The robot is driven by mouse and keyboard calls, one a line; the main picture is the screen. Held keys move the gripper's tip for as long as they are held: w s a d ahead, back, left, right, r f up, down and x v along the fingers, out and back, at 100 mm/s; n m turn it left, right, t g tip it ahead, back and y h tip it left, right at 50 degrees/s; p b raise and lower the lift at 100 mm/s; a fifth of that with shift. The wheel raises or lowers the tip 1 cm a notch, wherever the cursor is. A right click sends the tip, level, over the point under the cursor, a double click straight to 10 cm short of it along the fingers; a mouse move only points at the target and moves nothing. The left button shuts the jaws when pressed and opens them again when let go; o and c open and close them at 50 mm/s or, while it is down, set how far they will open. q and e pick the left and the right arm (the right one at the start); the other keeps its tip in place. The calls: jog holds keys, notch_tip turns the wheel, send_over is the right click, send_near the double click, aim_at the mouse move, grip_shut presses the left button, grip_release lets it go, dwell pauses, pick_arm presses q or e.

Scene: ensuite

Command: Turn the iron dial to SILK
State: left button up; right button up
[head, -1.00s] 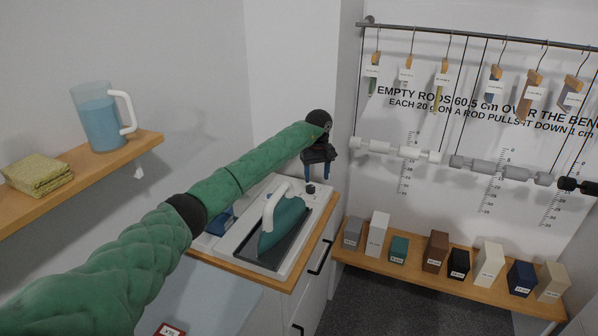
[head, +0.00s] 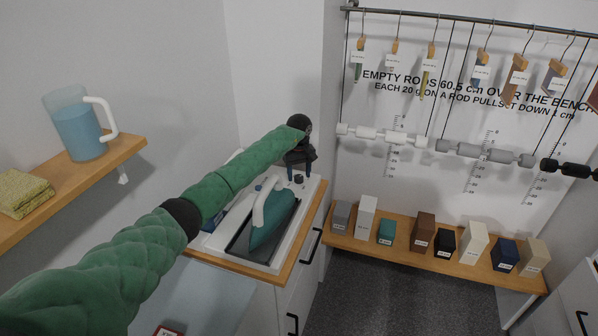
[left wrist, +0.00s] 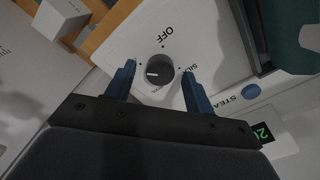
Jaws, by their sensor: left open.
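The iron dial is a round black knob (left wrist: 159,69) with a pale pointer mark toward its left side in the left wrist view. OFF is printed above it; the SILK label (left wrist: 184,70) on its right is partly covered by a finger, and a label below is partly hidden. My left gripper (left wrist: 158,74) is open, its blue fingers on either side of the knob with gaps showing. In the head view the left gripper (head: 301,175) is over the dial (head: 298,179) at the panel's back corner. The teal iron (head: 273,225) rests beside it. My right gripper is not in view.
The white iron station (head: 302,206) sits on a wood-topped cabinet (head: 283,275). A shelf with a jug (head: 80,125) is at left; a low bench (head: 400,247) holds several blocks.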

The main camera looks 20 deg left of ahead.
pick_arm(q)
jog(key=shift+f, duration=0.25)
jog(key=shift+a+f, duration=0.1)
jog(key=shift+f, duration=0.15)
jog(key=shift+r, duration=0.1)
jog(key=c, duration=1)
